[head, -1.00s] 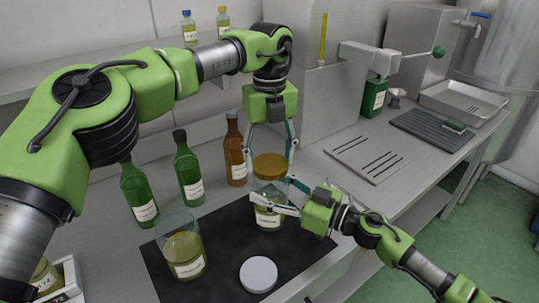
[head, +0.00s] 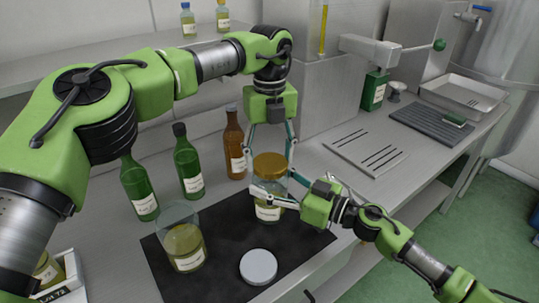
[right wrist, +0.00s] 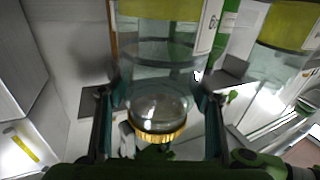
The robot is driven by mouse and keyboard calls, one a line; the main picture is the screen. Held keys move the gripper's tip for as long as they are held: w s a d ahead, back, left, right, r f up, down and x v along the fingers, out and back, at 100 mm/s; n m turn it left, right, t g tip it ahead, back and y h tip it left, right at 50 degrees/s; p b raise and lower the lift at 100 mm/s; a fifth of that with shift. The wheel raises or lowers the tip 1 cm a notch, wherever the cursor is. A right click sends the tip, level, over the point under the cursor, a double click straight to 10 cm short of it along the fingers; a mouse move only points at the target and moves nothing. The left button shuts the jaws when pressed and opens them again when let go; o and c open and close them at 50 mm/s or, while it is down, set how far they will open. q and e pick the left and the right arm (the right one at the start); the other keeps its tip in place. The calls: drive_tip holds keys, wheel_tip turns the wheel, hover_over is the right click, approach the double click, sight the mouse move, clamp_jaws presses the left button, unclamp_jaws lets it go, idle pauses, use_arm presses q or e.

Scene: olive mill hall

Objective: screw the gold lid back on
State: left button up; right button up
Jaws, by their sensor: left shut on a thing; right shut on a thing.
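The gold lid (head: 270,162) sits level at the top of a clear glass jar (head: 268,212) with yellow-green oil and a white label. The jar stands upright on the black mat (head: 210,266). My left gripper (head: 269,170) points straight down from above, its fingers shut on the gold lid's sides. My right gripper (head: 272,193) comes from the right, shut around the jar's upper glass. In the right wrist view, the jar (right wrist: 160,60) is between my fingers and the lid's gold rim (right wrist: 158,136) lines up with its mouth. I cannot tell how tightly the lid is seated.
An open oil jar (head: 185,248) stands left on the mat; a white round lid (head: 258,267) lies in front. Green bottles (head: 188,166) and a brown bottle (head: 234,148) stand behind. A slotted plate (head: 365,152) lies right. A crate (head: 66,290) is at the lower left.

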use_arm(q)
drive_tip(key=shift+f, duration=0.55)
